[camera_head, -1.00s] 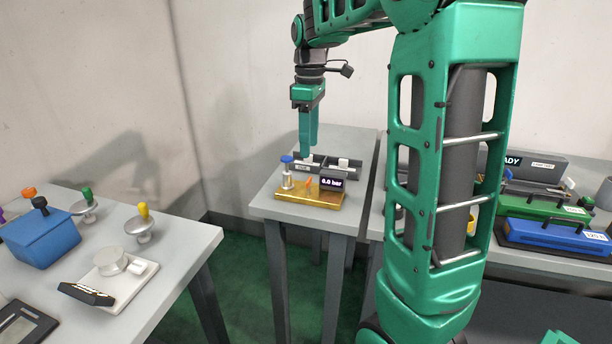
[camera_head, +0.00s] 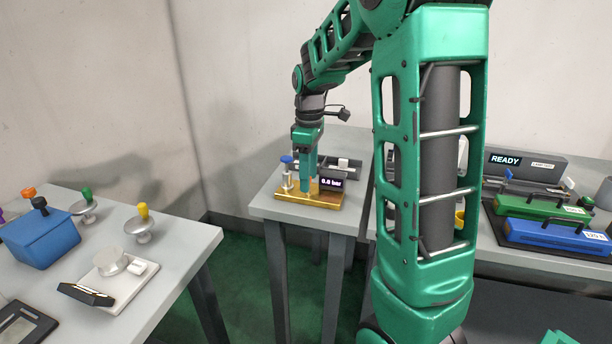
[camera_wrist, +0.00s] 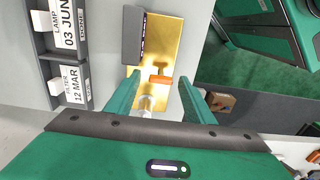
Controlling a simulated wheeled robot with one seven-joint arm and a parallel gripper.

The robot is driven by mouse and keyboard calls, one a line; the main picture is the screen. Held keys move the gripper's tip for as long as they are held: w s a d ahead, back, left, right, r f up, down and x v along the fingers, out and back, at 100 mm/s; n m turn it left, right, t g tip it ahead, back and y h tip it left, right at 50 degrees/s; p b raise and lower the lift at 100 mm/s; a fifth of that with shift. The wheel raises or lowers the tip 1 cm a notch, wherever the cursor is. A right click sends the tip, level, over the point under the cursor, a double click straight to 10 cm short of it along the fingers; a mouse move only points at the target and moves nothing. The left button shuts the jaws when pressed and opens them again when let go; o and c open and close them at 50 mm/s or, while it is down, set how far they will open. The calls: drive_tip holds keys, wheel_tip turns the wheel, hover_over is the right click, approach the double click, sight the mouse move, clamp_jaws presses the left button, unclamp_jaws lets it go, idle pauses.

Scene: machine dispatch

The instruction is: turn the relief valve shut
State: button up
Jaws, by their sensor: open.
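A brass block (camera_head: 292,196) on the small middle table carries a blue-topped post (camera_head: 287,161), an orange handle (camera_head: 316,184) and a dark display (camera_head: 332,183) that seems to read 0.0 bar. No label shows which fitting is the relief valve. My gripper (camera_head: 307,187) points down over the block, and its fingers partly hide the orange handle. In the wrist view, the open fingers (camera_wrist: 160,80) stand on either side of the orange handle (camera_wrist: 161,79), with nothing gripped. A pale post (camera_wrist: 147,103) shows between them, nearer the palm. Contact cannot be told.
A dark rack with labelled white blocks (camera_wrist: 72,85) stands behind the brass block. The left table (camera_head: 180,236) holds a blue box (camera_head: 40,238) and several knobs. The right bench holds green (camera_head: 540,207) and blue (camera_head: 555,236) units and a READY display (camera_head: 505,160).

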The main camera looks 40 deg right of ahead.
drive_tip(key=c, duration=1)
drive_tip(key=shift+c, duration=0.2)
drive_tip(key=shift+m, duration=0.4)
drive_tip(key=m, duration=0.4)
drive_tip(key=shift+d+r, duration=0.1)
drive_tip(key=m, duration=0.4)
drive_tip(key=shift+w+m, duration=0.1)
drive_tip(key=shift+m, duration=0.2)
drive_tip(key=m, duration=0.4)
drive_tip(key=shift+m, duration=2.2)
drive_tip(key=shift+w, duration=0.1)
